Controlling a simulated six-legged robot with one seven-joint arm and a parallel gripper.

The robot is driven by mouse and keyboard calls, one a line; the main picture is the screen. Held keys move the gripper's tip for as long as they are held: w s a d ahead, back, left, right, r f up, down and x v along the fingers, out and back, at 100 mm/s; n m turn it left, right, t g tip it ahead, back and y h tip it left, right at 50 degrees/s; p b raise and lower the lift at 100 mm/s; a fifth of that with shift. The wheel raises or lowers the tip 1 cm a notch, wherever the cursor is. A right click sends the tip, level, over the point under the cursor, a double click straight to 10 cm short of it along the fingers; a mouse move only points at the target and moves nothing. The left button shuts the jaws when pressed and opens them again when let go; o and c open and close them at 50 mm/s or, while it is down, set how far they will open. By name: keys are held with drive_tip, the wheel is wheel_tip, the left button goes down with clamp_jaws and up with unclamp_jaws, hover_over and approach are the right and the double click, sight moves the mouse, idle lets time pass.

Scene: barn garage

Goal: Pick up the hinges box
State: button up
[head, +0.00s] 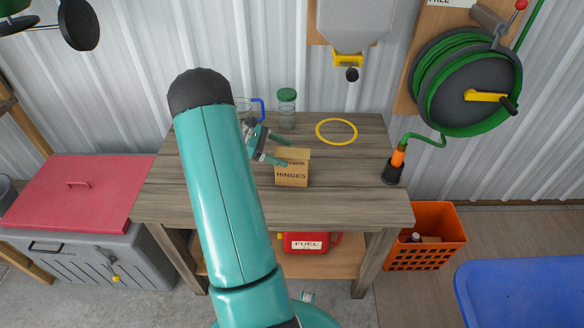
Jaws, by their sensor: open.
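The hinges box (291,176) is a small tan carton with "HINGES" printed on its front. It stands upright on the wooden workbench (340,199), near the middle. My gripper (284,151) is open just behind and left of the box, with its teal fingers pointing right. One finger reaches to the box's upper left edge; I cannot tell whether it touches. Nothing shows between the fingers. My teal arm hides the left part of the bench and part of the gripper's wrist.
A jar with a green lid (286,108) and a blue-handled pitcher (257,107) stand behind the gripper. A yellow ring (337,131) lies at the back right. A hose nozzle (393,168) stands at the right edge.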

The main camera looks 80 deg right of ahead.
sight(287, 153)
drive_tip(key=x, duration=0.4)
drive_tip(key=c, duration=1.3)
drive_tip(key=shift+o, duration=0.2)
drive_tip(key=shift+r, duration=0.15)
